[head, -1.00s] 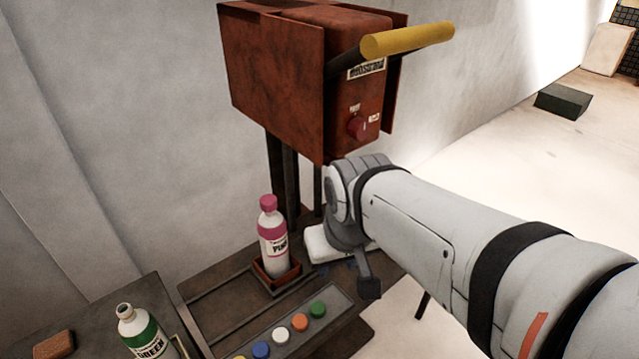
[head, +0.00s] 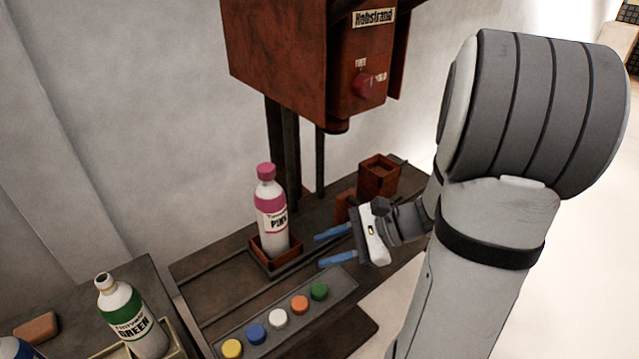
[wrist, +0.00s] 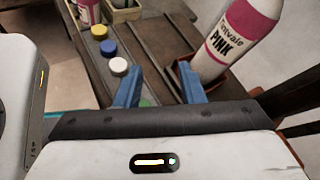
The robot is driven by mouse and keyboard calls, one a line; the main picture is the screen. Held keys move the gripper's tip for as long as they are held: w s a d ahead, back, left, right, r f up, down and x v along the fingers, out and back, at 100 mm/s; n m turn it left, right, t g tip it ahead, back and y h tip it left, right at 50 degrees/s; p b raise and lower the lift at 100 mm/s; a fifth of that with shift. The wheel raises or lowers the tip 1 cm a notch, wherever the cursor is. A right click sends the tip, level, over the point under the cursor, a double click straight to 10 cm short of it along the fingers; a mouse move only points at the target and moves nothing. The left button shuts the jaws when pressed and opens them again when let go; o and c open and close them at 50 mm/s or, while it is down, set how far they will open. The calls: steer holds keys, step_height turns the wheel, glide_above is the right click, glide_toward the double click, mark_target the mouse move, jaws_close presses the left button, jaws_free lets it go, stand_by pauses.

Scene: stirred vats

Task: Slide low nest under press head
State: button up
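The low nest (head: 276,264) is a shallow red-brown tray on the dark bench, holding an upright bottle with a pink cap and PINK label (head: 271,212). The nest also shows in the wrist view (wrist: 228,84), at the right, with the bottle (wrist: 237,42). The rust-red press head (head: 275,60) hangs above the bench on dark posts, with a black ram (head: 337,126) beneath. In the head view, the nest is left of and below the ram. My gripper (head: 319,250) is open and empty, its blue fingers pointing left toward the nest, apart from it.
A taller red-brown block with an opening (head: 379,173) stands at the bench's right end; a smaller red-brown piece (head: 346,205) is partly behind my gripper. A strip of several coloured buttons (head: 279,318) lies in front. A green bottle (head: 128,318) stands at lower left.

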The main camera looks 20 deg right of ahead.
steer(key=w+d+f+m+t+b, duration=0.2)
steer(key=w+d+f+m+t, duration=0.2)
steer(key=d+m+t, duration=0.3)
steer(key=m+t+h+b, duration=0.1)
steer(key=m+t+h, duration=0.2)
steer(key=m+t, duration=0.15)
glide_toward(339, 210)
steer(key=d, duration=0.3)
steer(key=shift+m, duration=0.35)
steer(key=x, duration=0.4)
steer(key=f+x, duration=0.1)
steer(key=x, duration=0.1)
steer(key=shift+w+a, duration=0.25)
steer(key=shift+a, duration=0.15)
jaws_close()
